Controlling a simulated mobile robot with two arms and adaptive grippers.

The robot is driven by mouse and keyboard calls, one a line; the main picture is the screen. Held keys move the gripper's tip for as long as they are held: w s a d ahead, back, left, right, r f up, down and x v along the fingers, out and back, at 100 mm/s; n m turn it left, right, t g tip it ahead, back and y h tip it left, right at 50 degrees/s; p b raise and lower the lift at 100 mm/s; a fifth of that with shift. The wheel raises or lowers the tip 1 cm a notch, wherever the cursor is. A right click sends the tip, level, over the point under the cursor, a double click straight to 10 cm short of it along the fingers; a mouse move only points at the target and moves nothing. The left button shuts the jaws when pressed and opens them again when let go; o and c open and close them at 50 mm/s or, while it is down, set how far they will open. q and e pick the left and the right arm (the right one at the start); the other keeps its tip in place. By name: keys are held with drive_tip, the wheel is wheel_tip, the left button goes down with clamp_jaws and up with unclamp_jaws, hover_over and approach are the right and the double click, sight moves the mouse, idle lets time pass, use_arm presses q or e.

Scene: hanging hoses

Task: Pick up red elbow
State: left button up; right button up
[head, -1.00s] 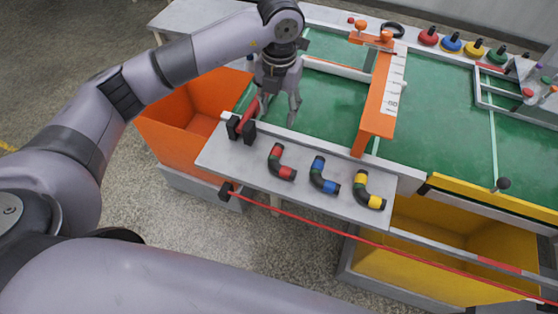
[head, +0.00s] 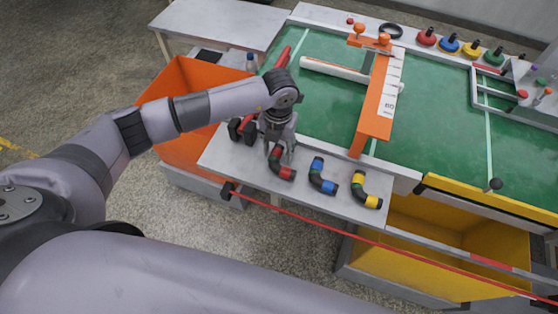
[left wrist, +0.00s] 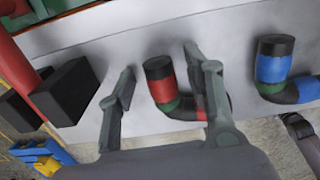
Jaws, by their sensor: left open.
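The red elbow (head: 286,172), a bent pipe piece with red bands and black ends, lies on the grey side shelf (head: 235,158). My left gripper (head: 280,157) is open just above it, pointing down, and partly covers its upper end. In the left wrist view the red elbow (left wrist: 158,90) shows between the two spread fingers of the left gripper (left wrist: 160,60). No grip on it shows; the right finger hides part of its lower bend. My right gripper is in neither view.
A blue elbow (head: 321,177) and a yellow elbow (head: 362,190) lie to the right on the shelf. Black blocks (left wrist: 72,92) holding a red bar stand left of the gripper. An orange bin (head: 178,88) is to the left, a yellow bin (head: 430,262) at lower right.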

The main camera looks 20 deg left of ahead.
use_arm(q)
drive_tip(key=shift+c, duration=0.4)
clamp_jaws()
